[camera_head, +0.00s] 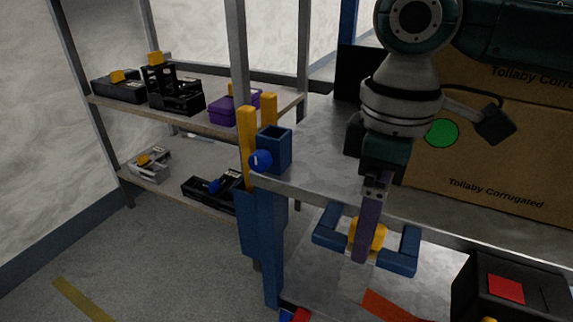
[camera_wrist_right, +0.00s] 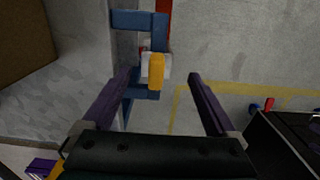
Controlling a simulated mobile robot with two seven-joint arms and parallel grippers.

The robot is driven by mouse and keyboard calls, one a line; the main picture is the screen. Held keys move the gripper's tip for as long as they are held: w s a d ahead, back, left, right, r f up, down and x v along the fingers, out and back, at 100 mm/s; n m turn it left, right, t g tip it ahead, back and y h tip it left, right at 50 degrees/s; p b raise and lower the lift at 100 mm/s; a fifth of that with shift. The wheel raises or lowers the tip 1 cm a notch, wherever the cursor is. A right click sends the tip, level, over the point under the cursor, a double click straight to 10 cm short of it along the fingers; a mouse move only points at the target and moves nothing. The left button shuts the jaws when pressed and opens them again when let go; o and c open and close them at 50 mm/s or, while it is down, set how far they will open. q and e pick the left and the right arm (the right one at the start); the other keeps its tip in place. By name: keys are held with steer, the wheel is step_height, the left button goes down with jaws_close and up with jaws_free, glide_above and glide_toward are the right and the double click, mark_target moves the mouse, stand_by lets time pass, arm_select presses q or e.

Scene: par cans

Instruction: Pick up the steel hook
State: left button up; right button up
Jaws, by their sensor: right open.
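A yellow-handled piece with a light grey body, which I take to be the steel hook (camera_wrist_right: 156,70), shows in the wrist view at a blue bracket (camera_wrist_right: 140,18). In the head view its yellow part (camera_head: 379,236) shows between the arms of the blue bracket (camera_head: 402,262), partly hidden by my finger. My right gripper (camera_head: 364,250) points down over it. In the wrist view the purple fingers (camera_wrist_right: 162,76) are open, spread to either side of the yellow part, with nothing held. Contact cannot be told. My left gripper is not in view.
A grey metal table (camera_head: 320,155) carries cardboard boxes (camera_head: 470,175) at the back. A blue post (camera_head: 265,225) with yellow uprights stands at its left corner. A black case (camera_head: 480,285) is at lower right. Shelves (camera_head: 215,128) with black and purple items stand left. Floor is open at lower left.

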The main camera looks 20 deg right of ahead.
step_height(320, 180, down, 6)
steer(key=b, duration=0.3)
steer(key=shift+w+d+r+b, duration=0.15)
steer(key=shift+r+b, duration=0.1)
steer(key=shift+b, duration=0.05)
steer(key=shift+r, duration=0.1)
jaws_close()
stand_by(0.4)
